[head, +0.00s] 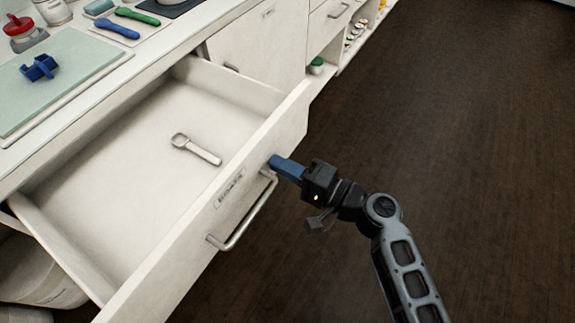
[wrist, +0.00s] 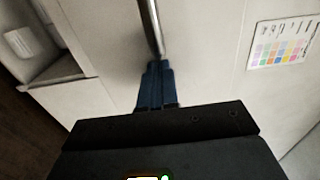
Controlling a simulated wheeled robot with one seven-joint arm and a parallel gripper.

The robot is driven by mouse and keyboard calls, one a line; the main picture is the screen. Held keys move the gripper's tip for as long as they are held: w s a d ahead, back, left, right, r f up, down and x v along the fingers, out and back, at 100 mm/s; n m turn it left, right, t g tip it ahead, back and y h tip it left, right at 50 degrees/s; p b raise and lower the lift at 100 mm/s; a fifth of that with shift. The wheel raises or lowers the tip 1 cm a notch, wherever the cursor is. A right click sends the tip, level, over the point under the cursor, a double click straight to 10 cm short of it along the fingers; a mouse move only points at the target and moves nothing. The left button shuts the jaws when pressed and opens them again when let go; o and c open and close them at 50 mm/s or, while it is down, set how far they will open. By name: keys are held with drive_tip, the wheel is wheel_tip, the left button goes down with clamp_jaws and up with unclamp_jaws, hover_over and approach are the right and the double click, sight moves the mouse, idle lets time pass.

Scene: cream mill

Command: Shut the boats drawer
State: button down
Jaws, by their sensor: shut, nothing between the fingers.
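The boats drawer (head: 160,272) stands pulled well out from the white counter, with a small label on its front. A metal bar handle (head: 243,222) runs along that front; in the wrist view the handle (wrist: 152,28) reaches down to the fingertips. My gripper (head: 274,162) is shut and empty. Its blue fingers (wrist: 155,85) are at the drawer front, by the far end of the handle. I cannot tell whether they touch the front. A light scoop (head: 196,150) lies inside the drawer, which is otherwise bare.
The counter above holds a pale green board (head: 62,75) with a blue piece (head: 39,68), plus a blue spatula (head: 117,28) and a green one (head: 137,16). Beyond the drawer are closed cabinet fronts (head: 255,45) and an open shelf. The dark floor (head: 450,110) to the right is clear.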

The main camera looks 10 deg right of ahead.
drive_tip(key=b, duration=1.5)
approach(187, 127)
drive_tip(key=w+a+r, duration=0.1)
drive_tip(key=w+a, duration=0.1)
drive_tip(key=w+a+r, duration=0.2)
drive_tip(key=a, duration=0.1)
drive_tip(key=w+a+r, duration=0.2)
drive_tip(key=a, duration=0.1)
drive_tip(key=shift+w+a+b, duration=0.35)
drive_tip(key=shift+a, duration=0.15)
drive_tip(key=shift+w+a+r, duration=0.1)
drive_tip(key=shift+r, duration=0.2)
